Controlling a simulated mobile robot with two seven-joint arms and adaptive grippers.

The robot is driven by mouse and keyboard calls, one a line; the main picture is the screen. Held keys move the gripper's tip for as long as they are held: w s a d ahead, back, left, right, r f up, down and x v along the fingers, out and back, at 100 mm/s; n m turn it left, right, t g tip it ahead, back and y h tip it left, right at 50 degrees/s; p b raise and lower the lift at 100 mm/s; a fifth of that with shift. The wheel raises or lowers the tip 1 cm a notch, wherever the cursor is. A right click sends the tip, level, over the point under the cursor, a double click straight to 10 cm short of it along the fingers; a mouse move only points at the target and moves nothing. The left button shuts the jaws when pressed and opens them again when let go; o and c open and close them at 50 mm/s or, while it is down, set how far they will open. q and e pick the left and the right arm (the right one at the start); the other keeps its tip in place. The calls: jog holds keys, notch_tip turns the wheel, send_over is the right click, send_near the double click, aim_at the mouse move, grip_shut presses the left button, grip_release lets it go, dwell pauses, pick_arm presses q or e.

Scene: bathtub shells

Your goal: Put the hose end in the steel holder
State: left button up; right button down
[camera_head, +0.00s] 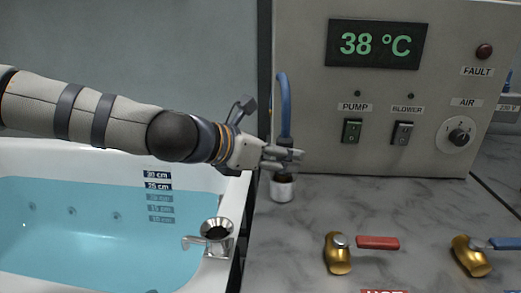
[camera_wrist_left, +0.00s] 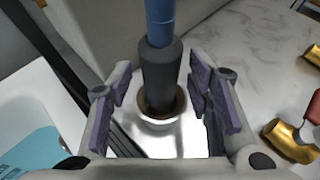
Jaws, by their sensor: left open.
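The steel holder (camera_head: 282,190) is a small shiny cup on the marble counter, just right of the tub; it also shows in the left wrist view (camera_wrist_left: 161,124). The blue hose (camera_head: 285,95) comes down to a dark grey hose end (camera_wrist_left: 161,75). In the left wrist view the hose end stands nearly upright, its lower part inside the holder's rim. How deep it sits is hidden. My left gripper (camera_head: 287,158) is open just above the holder. Its purple-padded fingers stand on either side of the hose end, with gaps showing. My right gripper is not in view.
A grey control panel (camera_head: 380,110) with switches and a 38 °C display rises behind the holder. The water-filled tub (camera_head: 222,215) lies left, with a chrome fitting (camera_head: 216,236) on its rim. Brass valves with red (camera_head: 378,242) and blue (camera_head: 505,243) levers stand front right. The counter between is clear.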

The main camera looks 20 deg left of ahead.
pick_arm(q)
jog(key=v, duration=1)
jog(key=shift+s+r, duration=0.15)
jog(key=shift+s, duration=0.1)
